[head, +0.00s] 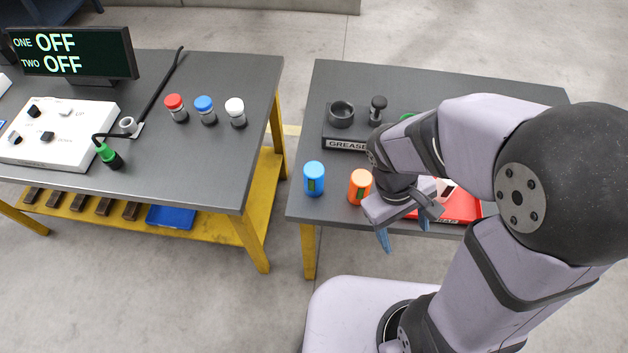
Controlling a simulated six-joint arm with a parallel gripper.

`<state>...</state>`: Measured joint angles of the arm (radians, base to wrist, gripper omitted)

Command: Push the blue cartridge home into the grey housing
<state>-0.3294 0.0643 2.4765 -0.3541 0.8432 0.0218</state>
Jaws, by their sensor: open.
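The blue cartridge (314,180) stands upright near the left front corner of the right table, apart from everything else. My gripper (410,228) is open and empty, pointing down around the table's front edge, to the right of the blue cartridge. My arm hides part of the block.
An orange cartridge (360,186) stands between the blue one and my gripper. A red item (462,207) lies partly hidden behind my gripper. The left table holds capped jars (206,110), a white control box (62,135) and a screen reading ONE OFF, TWO OFF (70,54). A gap separates the tables.

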